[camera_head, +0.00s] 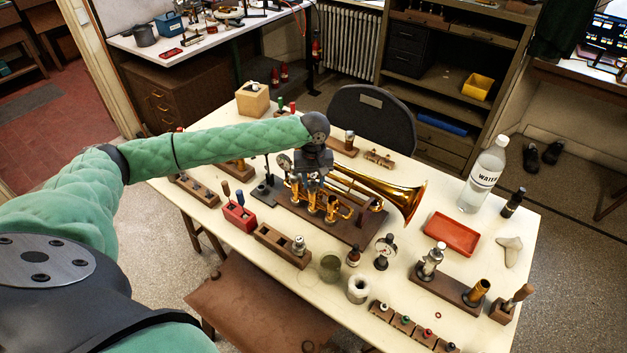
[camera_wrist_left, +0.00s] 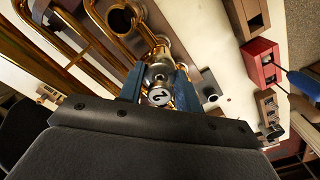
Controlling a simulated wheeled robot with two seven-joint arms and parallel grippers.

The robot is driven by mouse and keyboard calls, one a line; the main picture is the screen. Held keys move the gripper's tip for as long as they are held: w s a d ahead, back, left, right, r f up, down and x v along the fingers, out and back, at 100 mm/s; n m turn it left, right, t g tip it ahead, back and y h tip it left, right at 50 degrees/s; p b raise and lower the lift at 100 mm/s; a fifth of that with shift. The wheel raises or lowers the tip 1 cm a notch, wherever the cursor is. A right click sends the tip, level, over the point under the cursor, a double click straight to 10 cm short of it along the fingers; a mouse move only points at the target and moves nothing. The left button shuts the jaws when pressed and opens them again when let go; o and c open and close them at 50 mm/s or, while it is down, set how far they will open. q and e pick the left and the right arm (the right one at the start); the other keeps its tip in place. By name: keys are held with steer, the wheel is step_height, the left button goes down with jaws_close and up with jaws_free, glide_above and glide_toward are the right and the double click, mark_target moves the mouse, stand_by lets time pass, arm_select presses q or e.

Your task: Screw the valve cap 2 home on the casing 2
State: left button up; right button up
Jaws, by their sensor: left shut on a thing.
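The brass horn (camera_head: 405,198) lies on its dark wooden board (camera_head: 355,228) in the middle of the table, bell to the right. My left gripper (camera_head: 309,182) points down over its valve casings. In the left wrist view the blue fingers of my left gripper (camera_wrist_left: 159,88) are shut on valve cap 2 (camera_wrist_left: 160,97), a silver cap marked "2". The cap is in line with a casing of the horn, but the fingers hide the joint, so I cannot tell how far it is screwed on. Casing 2 is mostly hidden. My right gripper is not in view.
A red tool block (camera_head: 238,217) and a wooden block (camera_head: 282,243) stand left and in front. Dial gauge (camera_head: 385,250), jars (camera_head: 358,289) and stand (camera_head: 447,287) crowd the front. A red tray (camera_head: 452,234) and water bottle (camera_head: 484,176) are at the right.

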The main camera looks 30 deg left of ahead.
arm_select(q)
steer(key=shift+r+m+p, duration=0.1)
steer(key=shift+m+p, duration=0.35)
steer(key=shift+m, duration=0.05)
steer(key=shift+m+p, duration=1)
steer(key=shift+m, duration=1.1)
steer(key=shift+m+p, duration=0.8)
steer(key=m+p, duration=0.1)
steer(key=m, duration=0.1)
steer(key=shift+m, duration=0.8)
